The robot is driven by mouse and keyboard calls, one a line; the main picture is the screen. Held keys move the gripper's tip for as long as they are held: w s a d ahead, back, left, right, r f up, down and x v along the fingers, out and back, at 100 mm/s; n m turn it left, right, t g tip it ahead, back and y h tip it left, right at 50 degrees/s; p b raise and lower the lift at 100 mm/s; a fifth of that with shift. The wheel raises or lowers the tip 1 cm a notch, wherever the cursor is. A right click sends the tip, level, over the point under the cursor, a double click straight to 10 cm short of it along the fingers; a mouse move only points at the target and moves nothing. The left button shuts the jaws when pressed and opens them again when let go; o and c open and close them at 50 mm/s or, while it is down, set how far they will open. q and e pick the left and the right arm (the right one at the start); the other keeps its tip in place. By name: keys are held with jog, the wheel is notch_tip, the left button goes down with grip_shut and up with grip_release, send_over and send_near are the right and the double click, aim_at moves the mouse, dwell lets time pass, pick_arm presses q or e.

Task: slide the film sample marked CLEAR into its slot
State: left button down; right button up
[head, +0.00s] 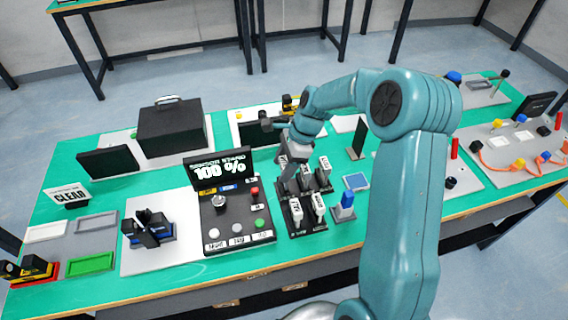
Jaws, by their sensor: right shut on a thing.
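A white card reading CLEAR (69,194) stands in a dark holder at the far left of the green table. I cannot make out a separate film sample marked CLEAR. My right gripper (290,180) points down among a group of black switches with white labelled levers (318,205), right of the black control box. It is shut on what seems to be one labelled lever, mostly hidden by the gripper. My left gripper is not in view.
The black control box (237,220) has a display reading 100%, a knob and buttons. A blue-topped block (344,204) stands to the right of the switches. A black case (172,130) and dark screen (108,162) stand at the back left. My right arm hides part of the table.

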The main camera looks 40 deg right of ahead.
jog(key=shift+f, duration=0.2)
jog(key=shift+f+b, duration=1)
jog(key=shift+f, duration=0.65)
jog(key=o, duration=1.2)
jog(key=v, duration=1.6)
jog(key=shift+d, duration=0.15)
jog(key=shift+r, duration=0.1)
